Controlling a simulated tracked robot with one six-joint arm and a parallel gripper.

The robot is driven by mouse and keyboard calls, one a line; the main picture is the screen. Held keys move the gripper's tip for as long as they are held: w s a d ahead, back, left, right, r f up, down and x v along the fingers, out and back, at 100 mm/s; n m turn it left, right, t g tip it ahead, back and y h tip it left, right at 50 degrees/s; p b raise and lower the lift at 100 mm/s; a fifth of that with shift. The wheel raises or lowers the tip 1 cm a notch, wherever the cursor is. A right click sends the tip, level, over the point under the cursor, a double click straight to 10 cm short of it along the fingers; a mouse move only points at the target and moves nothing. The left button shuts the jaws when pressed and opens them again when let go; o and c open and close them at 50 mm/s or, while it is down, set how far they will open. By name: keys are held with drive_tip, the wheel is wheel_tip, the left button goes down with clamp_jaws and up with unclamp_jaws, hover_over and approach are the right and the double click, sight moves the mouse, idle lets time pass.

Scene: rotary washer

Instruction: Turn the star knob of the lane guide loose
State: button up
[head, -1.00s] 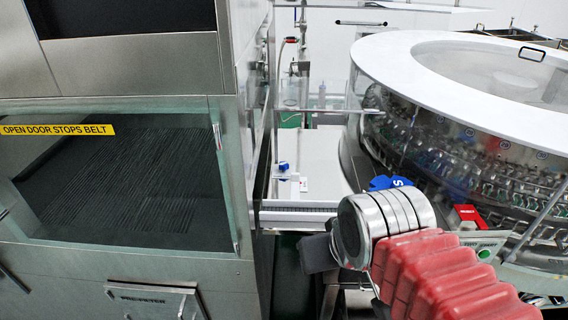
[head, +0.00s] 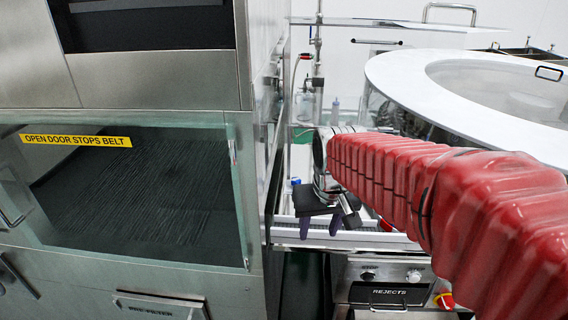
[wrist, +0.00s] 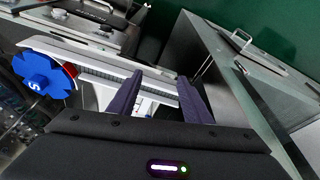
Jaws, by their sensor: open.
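My gripper (head: 328,224) is open and hangs over the white-edged lane (head: 320,237) between the two machines. In the wrist view its two dark fingers (wrist: 158,76) are apart, with only the rail and pale surface beyond visible between them. A blue lobed, star-shaped piece (wrist: 40,76) marked S shows left of the fingers, clear of them, with a red part behind it.
A steel cabinet with a glass door (head: 130,195) stands close on the left. The round washer with its white rim (head: 400,70) is on the right.

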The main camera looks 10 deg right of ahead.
approach(296, 179)
drive_tip(key=s, duration=1)
drive_tip(key=w+r+t, duration=0.1)
drive_tip(key=w+r, duration=0.3)
drive_tip(key=w, duration=0.2)
drive_tip(key=shift+w+r+t, duration=0.3)
drive_tip(key=shift+w, duration=0.1)
drive_tip(key=shift+f, duration=0.1)
drive_tip(key=x, duration=1.3)
drive_tip(key=shift+w+f, duration=0.1)
drive_tip(key=shift+f, duration=0.2)
drive_tip(key=shift+c, duration=0.3)
drive_tip(key=c, duration=1)
